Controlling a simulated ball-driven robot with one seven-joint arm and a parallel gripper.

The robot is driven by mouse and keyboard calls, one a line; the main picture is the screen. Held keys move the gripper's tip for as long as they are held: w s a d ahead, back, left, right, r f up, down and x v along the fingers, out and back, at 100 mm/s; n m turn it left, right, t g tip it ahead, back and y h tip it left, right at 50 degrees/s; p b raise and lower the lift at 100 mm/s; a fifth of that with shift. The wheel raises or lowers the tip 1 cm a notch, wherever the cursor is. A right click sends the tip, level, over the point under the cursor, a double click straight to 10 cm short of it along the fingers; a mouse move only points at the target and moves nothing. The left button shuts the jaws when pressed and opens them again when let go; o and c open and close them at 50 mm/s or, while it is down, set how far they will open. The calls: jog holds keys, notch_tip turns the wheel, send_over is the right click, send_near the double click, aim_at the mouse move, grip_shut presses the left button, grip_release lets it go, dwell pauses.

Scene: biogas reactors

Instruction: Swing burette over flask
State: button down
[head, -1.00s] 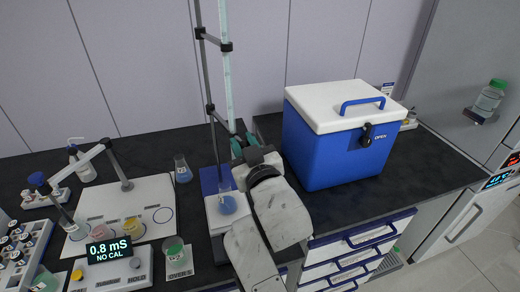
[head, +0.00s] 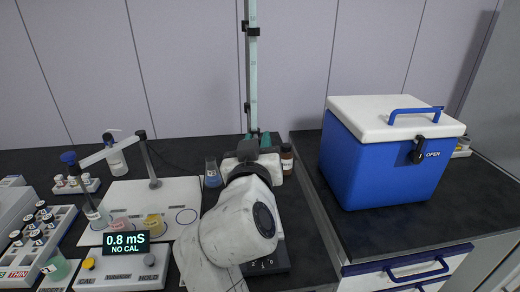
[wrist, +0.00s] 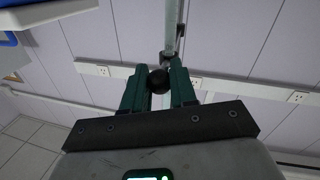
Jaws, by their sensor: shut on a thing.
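The burette (head: 252,75) is a tall, pale blue-green tube standing upright, dark clamps on it. In the head view it nearly lines up with the stand rod. My gripper (head: 255,143) is at the lower end of the burette. In the wrist view, the green fingers of my gripper (wrist: 158,88) are shut on a round black knob (wrist: 157,80), with the tube (wrist: 170,30) rising behind it. A small flask of blue liquid (head: 212,174) stands left of my gripper. My arm hides most of the stand's base and whatever stands on it.
A blue cooler (head: 380,160) with a white lid stands to the right. A brown bottle (head: 287,160) is just right of my gripper. A white board (head: 120,198) with sample cups, a meter (head: 122,268) reading 0.8 mS and a vial rack (head: 38,238) fill the left.

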jog(key=shift+a, duration=0.15)
jog(key=c, duration=0.9)
grip_release()
jog(key=shift+c, duration=0.2)
jog(key=s+b, duration=0.1)
jog(key=s, duration=0.9)
jog(key=shift+s, duration=0.4)
jog(key=shift+a+f, duration=0.1)
